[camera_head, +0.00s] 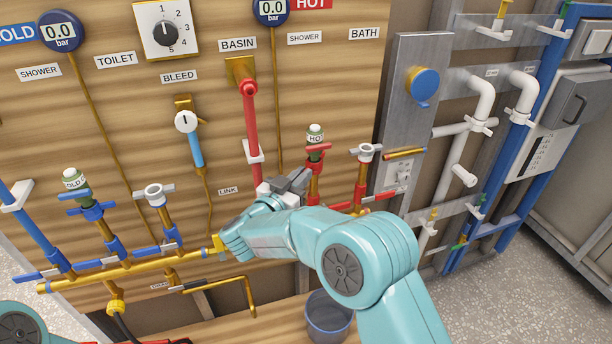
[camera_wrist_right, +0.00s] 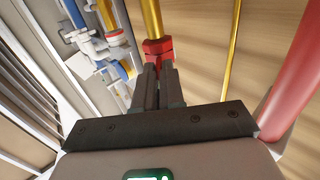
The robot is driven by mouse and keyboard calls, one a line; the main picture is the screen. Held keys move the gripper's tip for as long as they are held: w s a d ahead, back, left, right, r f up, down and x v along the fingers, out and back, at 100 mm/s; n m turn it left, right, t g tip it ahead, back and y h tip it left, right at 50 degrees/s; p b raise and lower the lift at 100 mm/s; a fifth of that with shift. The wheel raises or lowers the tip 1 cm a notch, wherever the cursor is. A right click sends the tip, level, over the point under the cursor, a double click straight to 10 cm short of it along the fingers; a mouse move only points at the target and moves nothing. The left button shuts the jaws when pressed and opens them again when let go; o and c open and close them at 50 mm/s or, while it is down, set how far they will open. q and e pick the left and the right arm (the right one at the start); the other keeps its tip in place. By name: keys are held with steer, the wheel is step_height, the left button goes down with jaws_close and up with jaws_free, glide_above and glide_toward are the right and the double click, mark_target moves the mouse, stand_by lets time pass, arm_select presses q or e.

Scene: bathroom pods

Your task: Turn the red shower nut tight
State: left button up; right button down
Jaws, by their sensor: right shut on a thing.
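The red shower nut (camera_wrist_right: 157,47) sits on a brass pipe in the right wrist view, directly at my fingertips. My right gripper (camera_wrist_right: 158,70) is shut on it, and its two dark fingers partly cover it. In the head view my right gripper (camera_head: 300,180) reaches in from the lower right to the red fittings below the green-and-white cap marked HO (camera_head: 315,134). My arm hides part of the pipework there, and the nut's turn angle cannot be told. My left gripper is out of view; only a bit of my left arm shows at the lower left.
A red pipe (camera_head: 251,120) runs down just left of my right gripper. A dark bucket (camera_head: 328,316) stands below my arm. Blue-handled valves (camera_head: 92,210) fill the left side.

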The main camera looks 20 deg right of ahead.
steer(key=shift+w+a+m+g+h+p, duration=0.3)
steer(key=shift+m+g+h, duration=0.3)
steer(key=shift+g, duration=0.15)
steer(key=shift+w+a+m+g+h+p, duration=0.25)
steer(key=shift+m+g+h, duration=0.3)
steer(key=shift+g, duration=0.2)
steer(key=c, duration=1.2)
jaws_free()
steer(key=shift+c, duration=0.2)
steer(key=shift+d, duration=0.1)
